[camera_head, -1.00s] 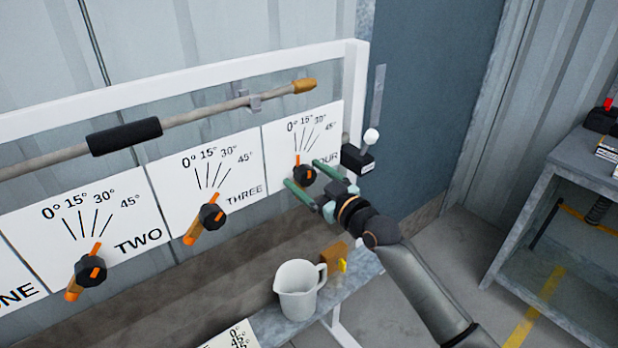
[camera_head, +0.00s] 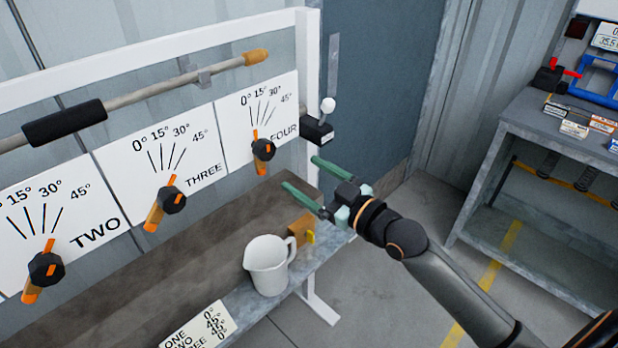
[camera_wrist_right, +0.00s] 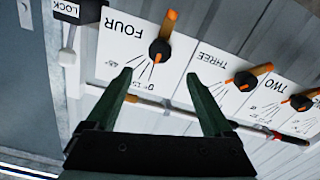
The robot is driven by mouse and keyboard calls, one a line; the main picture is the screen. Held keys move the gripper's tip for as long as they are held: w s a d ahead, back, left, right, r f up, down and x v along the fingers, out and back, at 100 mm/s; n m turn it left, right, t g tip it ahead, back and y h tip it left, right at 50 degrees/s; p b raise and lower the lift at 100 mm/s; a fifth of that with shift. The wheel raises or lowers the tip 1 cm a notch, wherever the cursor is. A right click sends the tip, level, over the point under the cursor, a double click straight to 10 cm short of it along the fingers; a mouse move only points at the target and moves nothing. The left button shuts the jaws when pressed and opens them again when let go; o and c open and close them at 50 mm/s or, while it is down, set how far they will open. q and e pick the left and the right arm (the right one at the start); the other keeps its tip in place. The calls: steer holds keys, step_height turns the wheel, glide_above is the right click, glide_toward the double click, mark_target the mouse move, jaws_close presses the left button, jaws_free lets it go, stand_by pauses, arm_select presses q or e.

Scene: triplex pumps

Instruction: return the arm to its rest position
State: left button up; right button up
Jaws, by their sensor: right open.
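My right gripper (camera_head: 300,178) is open and empty, with its two green fingers apart. It is in free air to the right of the FOUR panel's knob (camera_head: 263,150), touching nothing that I can see. My right arm (camera_head: 440,275) reaches in from the lower right. In the right wrist view, the gripper's fingers (camera_wrist_right: 162,85) frame the FOUR panel, and the FOUR knob (camera_wrist_right: 160,52) stands clear beyond them. My left gripper is not in view.
Knobs THREE (camera_head: 172,200) and TWO (camera_head: 45,268) are to the left. A white pitcher (camera_head: 268,266) and a brown block (camera_head: 302,230) stand on the bench below. A black lock box (camera_head: 316,131) is on the frame post. A metal workbench (camera_head: 560,135) stands at right; floor between is clear.

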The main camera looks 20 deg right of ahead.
steer(key=shift+s, duration=0.1)
stand_by(0.4)
steer(key=s+a+f+m+g+h+p, duration=0.1)
steer(key=s+a+f+m+g+h, duration=0.1)
steer(key=s+f, duration=0.9)
steer(key=s+a+f+m+g+h+p, duration=0.1)
steer(key=s+f+g, duration=0.4)
steer(key=s+f, duration=0.6)
step_height(320, 180, down, 8)
steer(key=a+m, duration=0.1)
steer(key=a, duration=0.1)
steer(key=shift+s+a+m+g+h, duration=0.25)
steer(key=shift+a+m+g+h, duration=0.05)
steer(key=shift+m+h, duration=0.1)
